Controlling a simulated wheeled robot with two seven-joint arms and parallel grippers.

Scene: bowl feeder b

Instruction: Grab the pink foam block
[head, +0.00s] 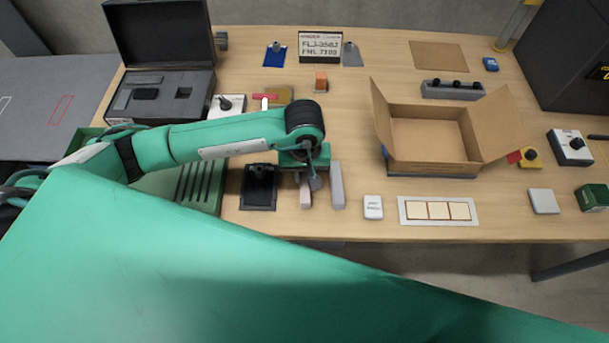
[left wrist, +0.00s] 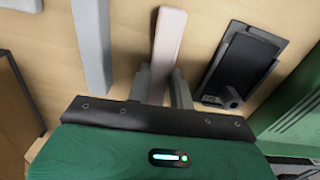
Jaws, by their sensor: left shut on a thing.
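The pink foam block (left wrist: 167,40) is a long pale pink bar. In the left wrist view it stands out between the two fingers of my left gripper (left wrist: 160,85), which is shut on its near end. In the head view the block (head: 306,196) shows just below my left gripper (head: 308,180), partly hidden by the gripper and arm. I cannot tell whether the block touches the table. My right gripper is in neither view.
A grey bar (head: 337,186) lies close to the right of the block, and a black holder (head: 259,187) is to its left. An open cardboard box (head: 427,133) stands further right. A white case (head: 373,207) and a panel with three squares (head: 438,211) lie near the front edge.

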